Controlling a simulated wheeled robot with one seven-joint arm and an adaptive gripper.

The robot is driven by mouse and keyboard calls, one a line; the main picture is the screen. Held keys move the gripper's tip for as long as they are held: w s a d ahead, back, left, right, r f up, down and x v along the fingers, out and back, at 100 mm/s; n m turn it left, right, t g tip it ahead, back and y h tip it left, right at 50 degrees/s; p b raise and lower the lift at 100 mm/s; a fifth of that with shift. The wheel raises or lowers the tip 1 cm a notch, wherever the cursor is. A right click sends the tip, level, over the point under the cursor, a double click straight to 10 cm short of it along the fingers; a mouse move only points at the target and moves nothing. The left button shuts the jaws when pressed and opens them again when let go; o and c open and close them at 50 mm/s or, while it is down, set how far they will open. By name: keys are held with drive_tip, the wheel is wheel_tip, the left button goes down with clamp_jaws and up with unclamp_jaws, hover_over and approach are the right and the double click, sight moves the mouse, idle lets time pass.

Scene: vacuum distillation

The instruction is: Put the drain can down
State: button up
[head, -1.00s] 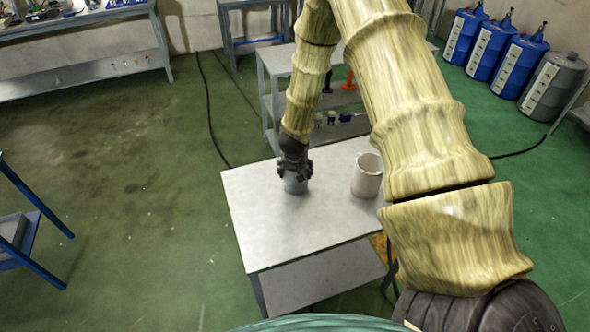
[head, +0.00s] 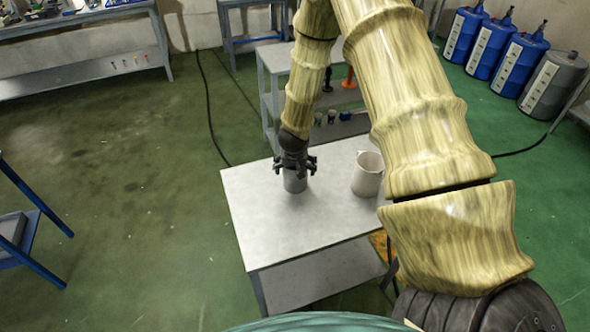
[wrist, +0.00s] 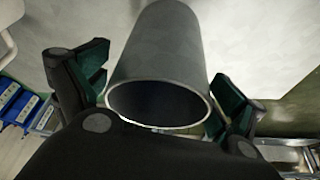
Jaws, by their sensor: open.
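The drain can is a grey open-topped cylinder (head: 294,182) standing upright on the grey metal table (head: 262,237), near its far left part. In the wrist view the can (wrist: 160,55) shows its dark open mouth and grey side. My gripper (head: 295,166) is around the top of the can from above. Its fingers (wrist: 165,85) are open, one on each side of the can, with a visible gap on the left; on the right the finger is very close and I cannot tell if it touches.
A white pitcher (head: 367,174) stands on the table just right of the can. The front and left of the tabletop are clear. A grey shelf unit (head: 345,95) with small items stands behind. Several blue drums (head: 492,47) and a grey drum (head: 552,84) line the right wall.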

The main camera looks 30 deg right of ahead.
drive_tip(key=b+v, duration=0.2)
drive_tip(key=v, duration=0.9)
drive_tip(key=shift+a, duration=0.1)
idle(0.4)
